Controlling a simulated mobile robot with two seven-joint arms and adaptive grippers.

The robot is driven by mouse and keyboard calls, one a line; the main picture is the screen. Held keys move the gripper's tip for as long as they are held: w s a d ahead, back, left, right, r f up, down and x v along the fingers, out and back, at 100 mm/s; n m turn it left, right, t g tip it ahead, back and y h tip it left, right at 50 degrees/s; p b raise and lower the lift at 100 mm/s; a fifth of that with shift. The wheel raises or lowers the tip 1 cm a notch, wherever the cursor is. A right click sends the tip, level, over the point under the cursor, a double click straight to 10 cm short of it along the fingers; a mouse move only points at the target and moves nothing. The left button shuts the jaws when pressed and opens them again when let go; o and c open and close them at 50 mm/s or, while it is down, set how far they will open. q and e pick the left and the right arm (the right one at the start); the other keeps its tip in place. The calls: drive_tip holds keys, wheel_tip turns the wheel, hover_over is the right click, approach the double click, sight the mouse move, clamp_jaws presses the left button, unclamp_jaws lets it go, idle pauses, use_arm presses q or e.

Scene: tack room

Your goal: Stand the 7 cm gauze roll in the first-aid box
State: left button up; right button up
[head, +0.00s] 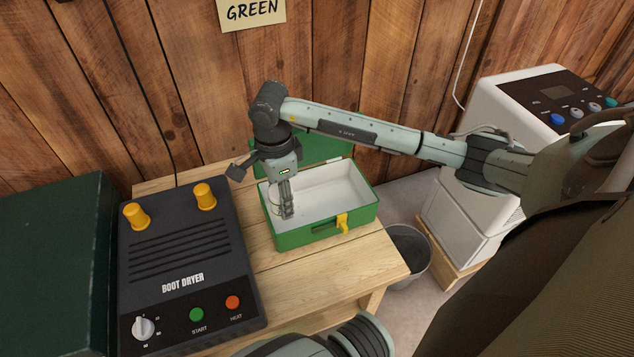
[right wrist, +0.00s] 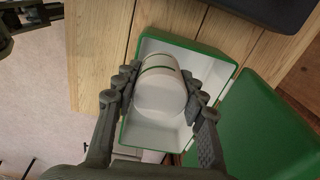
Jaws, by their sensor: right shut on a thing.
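The first-aid box (head: 306,234) is green with a white inside and stands open on the wooden bench, its lid tipped back and its yellow latch at the front. My right gripper (head: 287,212) points down into the left part of the box opening. In the right wrist view its fingers are shut on the white gauze roll (right wrist: 160,94), which has a thin green band. The roll's round end faces the wrist camera, with the box (right wrist: 222,60) behind it. I cannot tell whether the roll touches the box floor; the head view barely shows it. My left gripper is not in view.
A dark boot dryer (head: 180,262) with yellow pegs stands left of the box, with a dark green case (head: 50,262) beyond it. The bench (head: 365,262) is bare around the box's front and right. A grey bin (head: 408,250) and a white machine (head: 480,140) stand to the right.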

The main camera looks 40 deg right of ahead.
drive_tip(key=m, duration=0.1)
drive_tip(key=d+m, duration=0.1)
drive_tip(key=m, duration=0.3)
drive_tip(key=shift+w+d+f, duration=0.15)
drive_tip(key=shift+w+f, duration=0.05)
drive_tip(key=shift+w, duration=0.05)
drive_tip(key=f+m, duration=0.2)
drive_tip(key=d+f+m, duration=0.1)
drive_tip(key=f+m, duration=0.2)
drive_tip(key=shift+w+f, duration=0.15)
drive_tip(key=shift+f, duration=0.1)
wheel_tip(320, 180, down, 4)
drive_tip(key=shift+d+f+b, duration=0.1)
drive_tip(key=shift+f+b, duration=0.05)
drive_tip(key=shift+b, duration=0.2)
drive_tip(key=shift+f, duration=0.25)
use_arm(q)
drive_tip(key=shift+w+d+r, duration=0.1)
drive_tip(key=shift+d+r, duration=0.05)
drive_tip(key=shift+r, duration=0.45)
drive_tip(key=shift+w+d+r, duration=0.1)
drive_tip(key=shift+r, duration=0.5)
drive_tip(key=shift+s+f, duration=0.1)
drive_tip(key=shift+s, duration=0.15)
use_arm(e)
drive_tip(key=o, duration=1)
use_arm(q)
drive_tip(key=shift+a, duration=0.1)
use_arm(e)
drive_tip(key=shift+o, duration=0.2)
